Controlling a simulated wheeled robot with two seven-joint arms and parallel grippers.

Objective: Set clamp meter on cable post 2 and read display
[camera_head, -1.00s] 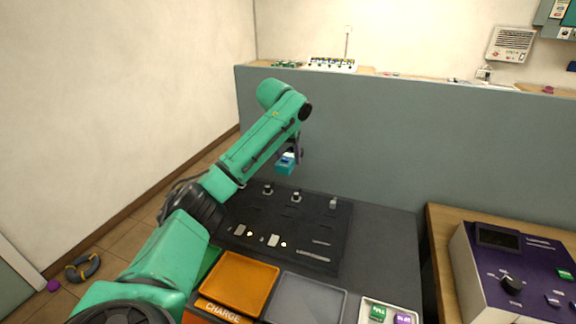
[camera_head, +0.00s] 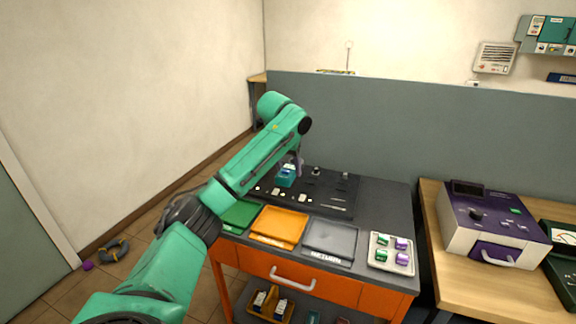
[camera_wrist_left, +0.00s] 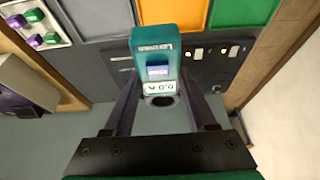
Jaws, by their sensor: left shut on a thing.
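The clamp meter (camera_head: 285,177) is a small teal block held above the black post board (camera_head: 333,207) in the head view. My left gripper (camera_head: 297,164) is shut on it. Two posts show right of the meter, one nearer (camera_head: 316,171) and one farther right (camera_head: 346,176). A third post is not visible behind the meter and arm. I cannot tell whether the jaw touches a post. My right gripper is out of view.
Green (camera_head: 240,214), orange (camera_head: 279,224) and grey (camera_head: 331,236) trays line the bench front. A white tray (camera_head: 378,264) holds several green and purple blocks. A purple-topped console (camera_head: 490,212) stands on the wooden table at right. A grey partition (camera_head: 400,128) rises behind the bench.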

